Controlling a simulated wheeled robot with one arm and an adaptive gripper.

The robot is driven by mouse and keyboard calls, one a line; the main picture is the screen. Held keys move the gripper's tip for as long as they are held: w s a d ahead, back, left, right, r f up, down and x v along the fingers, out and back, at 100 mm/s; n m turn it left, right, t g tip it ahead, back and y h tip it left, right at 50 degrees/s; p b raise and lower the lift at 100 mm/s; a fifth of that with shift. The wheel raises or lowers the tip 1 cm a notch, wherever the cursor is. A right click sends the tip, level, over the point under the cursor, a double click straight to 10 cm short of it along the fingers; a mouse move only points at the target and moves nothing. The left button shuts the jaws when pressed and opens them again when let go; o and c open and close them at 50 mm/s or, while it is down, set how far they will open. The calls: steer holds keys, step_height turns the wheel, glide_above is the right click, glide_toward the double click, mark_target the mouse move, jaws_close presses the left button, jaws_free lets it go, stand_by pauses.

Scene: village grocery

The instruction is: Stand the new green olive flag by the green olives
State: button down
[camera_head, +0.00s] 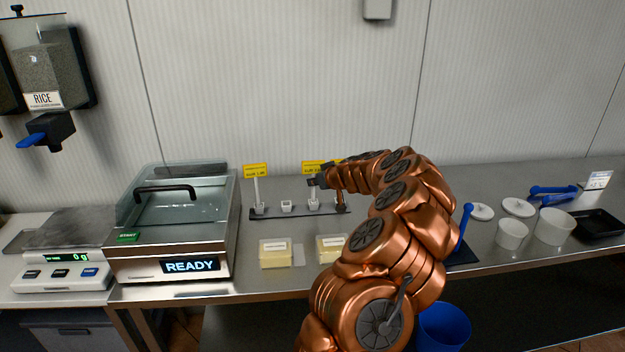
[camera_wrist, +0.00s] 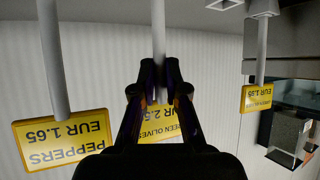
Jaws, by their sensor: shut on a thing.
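My gripper (camera_head: 317,182) is shut on the thin pale stick of the yellow green olive flag (camera_wrist: 166,134), seen upside down in the wrist view. Its print reads "...EEN OLIVES", with the price partly covered by the fingers. In the head view this flag (camera_head: 313,167) is upright above the dark flag rail (camera_head: 300,213). I cannot tell whether its stick's foot sits in the white holder (camera_head: 313,206) there. A yellow peppers flag (camera_wrist: 62,139) stands close to one side. Another yellow flag (camera_head: 256,170) stands at the rail's left end. I cannot make out any green olives.
An empty white holder (camera_head: 286,207) is on the rail. A glass-lidded machine reading READY (camera_head: 178,226) is left. White bowls (camera_head: 553,228) and a black tray (camera_head: 597,224) are right. My arm hides the counter's middle.

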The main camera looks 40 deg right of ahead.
mark_target(314, 168)
steer(key=shift+r+p, duration=0.55)
steer(key=shift+r, duration=1.7)
step_height(314, 168, up, 6)
steer(key=shift+r+p, duration=0.25)
steer(key=shift+p, duration=0.15)
steer(key=s+a+b, duration=1.1)
steer(key=s+a, duration=0.1)
steer(key=s, duration=0.4)
stand_by(1.0)
